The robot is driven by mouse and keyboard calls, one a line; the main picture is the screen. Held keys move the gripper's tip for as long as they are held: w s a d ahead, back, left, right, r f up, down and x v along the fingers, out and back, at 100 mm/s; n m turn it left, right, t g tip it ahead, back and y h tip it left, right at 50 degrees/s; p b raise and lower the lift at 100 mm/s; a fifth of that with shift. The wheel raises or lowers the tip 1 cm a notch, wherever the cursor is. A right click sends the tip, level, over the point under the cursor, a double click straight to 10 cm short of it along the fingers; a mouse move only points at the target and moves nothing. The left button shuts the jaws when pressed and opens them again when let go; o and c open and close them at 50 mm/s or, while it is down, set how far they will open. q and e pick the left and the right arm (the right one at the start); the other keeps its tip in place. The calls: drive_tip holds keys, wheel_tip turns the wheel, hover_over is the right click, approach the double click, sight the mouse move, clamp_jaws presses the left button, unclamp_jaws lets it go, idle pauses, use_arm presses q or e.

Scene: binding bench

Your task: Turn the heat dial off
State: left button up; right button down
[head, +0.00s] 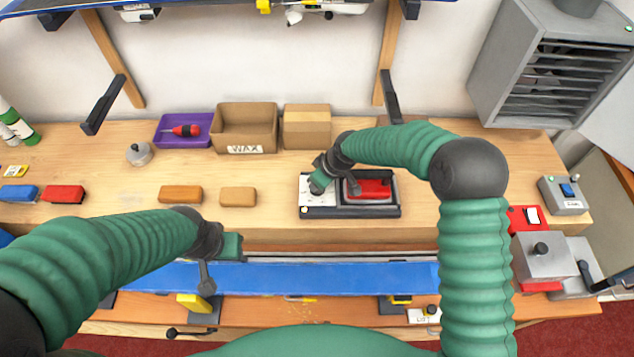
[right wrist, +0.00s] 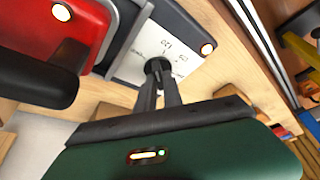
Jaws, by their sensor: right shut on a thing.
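The heat dial (right wrist: 158,66) is a small black knob on a white plate with printed numbers in the right wrist view. My right gripper (right wrist: 162,82) is shut on the knob, its fingers reaching it from below in that view. In the head view, my right gripper (head: 318,186) is over the white dial plate (head: 318,201), at the left of a dark-framed station, and hides the knob. The dial's exact setting is hard to read. A small light (right wrist: 207,48) near the plate's corner glows.
A red iron (head: 372,188) sits right beside the dial plate. Wax blocks (head: 181,194), a WAX box (head: 245,125), a cardboard box (head: 306,127) and a purple tray (head: 172,140) stand on the bench. A long blue board (head: 330,276) lies along the front.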

drive_tip(key=n+g+y, duration=0.1)
drive_tip(key=n, duration=0.3)
drive_tip(key=shift+w, duration=0.15)
drive_tip(key=shift+r+n+g, duration=0.1)
drive_tip(key=shift+n+g, duration=0.3)
drive_tip(key=shift+n, duration=0.6)
drive_tip(key=shift+d+b, duration=0.1)
drive_tip(key=shift+b, duration=0.2)
drive_tip(key=c, duration=1.5)
unclamp_jaws()
drive_tip(key=shift+d, duration=0.1)
